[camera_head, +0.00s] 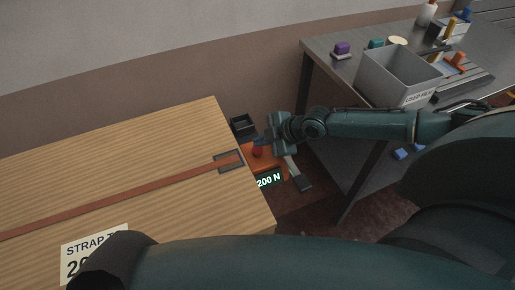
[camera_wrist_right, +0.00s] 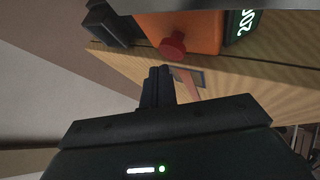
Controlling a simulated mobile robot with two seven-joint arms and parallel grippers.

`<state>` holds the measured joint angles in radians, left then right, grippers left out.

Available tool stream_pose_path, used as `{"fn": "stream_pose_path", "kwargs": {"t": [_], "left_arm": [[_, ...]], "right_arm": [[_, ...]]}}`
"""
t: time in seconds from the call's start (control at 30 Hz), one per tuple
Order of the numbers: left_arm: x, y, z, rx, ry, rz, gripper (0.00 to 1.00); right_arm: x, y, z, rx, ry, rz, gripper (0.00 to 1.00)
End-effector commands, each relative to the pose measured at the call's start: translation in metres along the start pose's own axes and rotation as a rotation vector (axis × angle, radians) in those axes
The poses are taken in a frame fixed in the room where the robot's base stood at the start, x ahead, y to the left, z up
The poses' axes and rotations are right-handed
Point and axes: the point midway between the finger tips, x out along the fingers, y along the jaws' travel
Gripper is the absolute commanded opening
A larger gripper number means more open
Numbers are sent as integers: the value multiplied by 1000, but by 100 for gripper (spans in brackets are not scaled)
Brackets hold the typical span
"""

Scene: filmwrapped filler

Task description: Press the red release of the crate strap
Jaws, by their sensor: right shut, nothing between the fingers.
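The wooden crate (camera_head: 150,150) fills the left of the head view, with a reddish-brown strap (camera_head: 130,200) running across its top to a dark buckle (camera_head: 228,161). An orange tensioner (camera_head: 275,165) sits at the crate's right edge; it also shows in the wrist view (camera_wrist_right: 205,30). Its round red release (camera_head: 258,151) stands out from the body, and shows clearly in the wrist view (camera_wrist_right: 172,46). My right gripper (camera_head: 262,141) is shut and empty, its fingertips (camera_wrist_right: 160,70) close to the red release, apparently without touching.
The tensioner's display (camera_head: 269,180) reads 200 N. A dark bracket (camera_head: 243,127) and a grey lever (camera_head: 299,174) adjoin it. A metal table (camera_head: 335,65) with a grey bin (camera_head: 395,75) stands right. A strap label (camera_head: 90,253) lies on the crate.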

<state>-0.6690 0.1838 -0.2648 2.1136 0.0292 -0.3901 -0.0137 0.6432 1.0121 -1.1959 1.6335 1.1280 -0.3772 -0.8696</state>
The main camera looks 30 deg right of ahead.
Motion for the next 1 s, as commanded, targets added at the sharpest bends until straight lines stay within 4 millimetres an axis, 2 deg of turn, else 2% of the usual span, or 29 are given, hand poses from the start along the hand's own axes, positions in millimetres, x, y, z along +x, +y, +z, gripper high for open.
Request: {"fn": "stream_pose_path", "kwargs": {"t": [1.0], "left_arm": [[5, 0, 8, -3, 1, 0, 36]], "right_arm": [[8, -6, 5, 0, 0, 0, 0]]}}
